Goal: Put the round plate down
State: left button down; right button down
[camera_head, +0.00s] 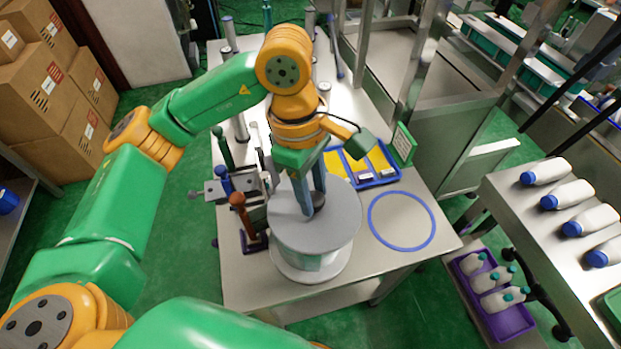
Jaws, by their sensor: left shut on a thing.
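The round plate (338,228) is a grey disc with a dark knob in its middle. My left gripper (313,205) points down from above and is shut on the plate at this knob; its fingers partly hide the knob. The plate lies level over a pale drum-like body (312,266) near the front of the metal table. I cannot tell whether the plate touches that body or is just above it. My right gripper is not in view.
A blue ring (372,222) marks an empty spot on the table, right of the plate. Behind it are a blue tray (378,181) with yellow compartments and a small green sign (403,143). Upright tools (240,205) stand left of the plate. White bottles (567,193) lie on the right-hand table.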

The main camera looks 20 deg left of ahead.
pick_arm(q)
jog(key=f, duration=0.1)
jog(key=w+f, duration=0.1)
jog(key=f, duration=0.1)
jog(key=a+f+p, duration=0.1)
jog(key=f, duration=0.1)
jog(key=shift+w+f, duration=0.1)
jog(key=shift+w, duration=0.2)
jog(key=shift+f, duration=0.25)
jog(key=shift+f+b, duration=0.6)
jog(key=shift+b, duration=0.35)
jog(key=shift+c, duration=2.4)
grip_release()
